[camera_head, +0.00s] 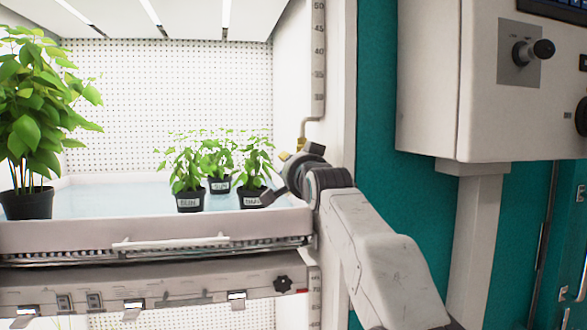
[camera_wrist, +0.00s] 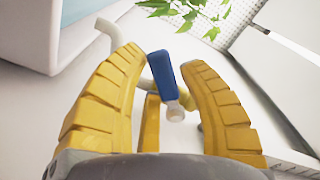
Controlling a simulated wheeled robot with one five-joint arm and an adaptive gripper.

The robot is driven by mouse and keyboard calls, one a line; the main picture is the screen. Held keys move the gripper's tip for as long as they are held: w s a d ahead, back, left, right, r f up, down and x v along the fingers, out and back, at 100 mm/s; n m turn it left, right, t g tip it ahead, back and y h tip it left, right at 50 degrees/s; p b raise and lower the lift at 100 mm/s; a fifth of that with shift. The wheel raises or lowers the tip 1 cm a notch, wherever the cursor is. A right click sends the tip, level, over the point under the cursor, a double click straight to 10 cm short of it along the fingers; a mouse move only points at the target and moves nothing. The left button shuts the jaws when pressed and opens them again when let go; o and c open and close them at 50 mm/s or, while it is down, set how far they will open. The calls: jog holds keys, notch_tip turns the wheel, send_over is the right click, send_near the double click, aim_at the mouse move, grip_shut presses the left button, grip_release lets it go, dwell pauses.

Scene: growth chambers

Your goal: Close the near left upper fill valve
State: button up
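The fill valve has a blue handle (camera_wrist: 165,75) that shows in the wrist view between my yellow fingertips. A pale pipe and a small round end run beside and below the handle. In the head view, brass valve fittings (camera_head: 302,146) sit under a bent pipe at the chamber's right wall. My gripper (camera_head: 283,176) is there, right against the front right corner of the upper tray, and hides most of the valve.
The upper tray (camera_head: 90,236) holds water, a tall potted plant (camera_head: 28,205) and several small potted plants (camera_head: 190,201). A lower shelf with clips (camera_head: 130,283) is beneath it. A control box (camera_head: 430,80) on a post stands at right. Teal panels are behind my arm.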

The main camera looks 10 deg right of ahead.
grip_shut()
jog(key=shift+r, duration=0.1)
jog(key=m+p, duration=0.1)
jog(key=r+m+p, duration=0.1)
jog(key=m, duration=0.1)
jog(key=a+m+p, duration=0.1)
jog(key=shift+r+p, duration=0.3)
jog(key=shift+a+r+m+p, duration=0.1)
jog(key=shift+r+m+p, duration=0.15)
jog(key=shift+m, duration=0.45)
jog(key=shift+r+m+p, duration=0.1)
jog(key=shift+m+p, duration=0.25)
jog(key=shift+m, duration=0.35)
jog(key=shift+a+r+m+p, duration=0.1)
jog(key=shift+r+m+p, duration=0.15)
jog(key=shift+m, duration=0.45)
jog(key=shift+o, duration=2.1)
grip_release()
jog(key=shift+d, duration=0.1)
jog(key=shift+s, duration=0.1)
jog(key=s, duration=1.2)
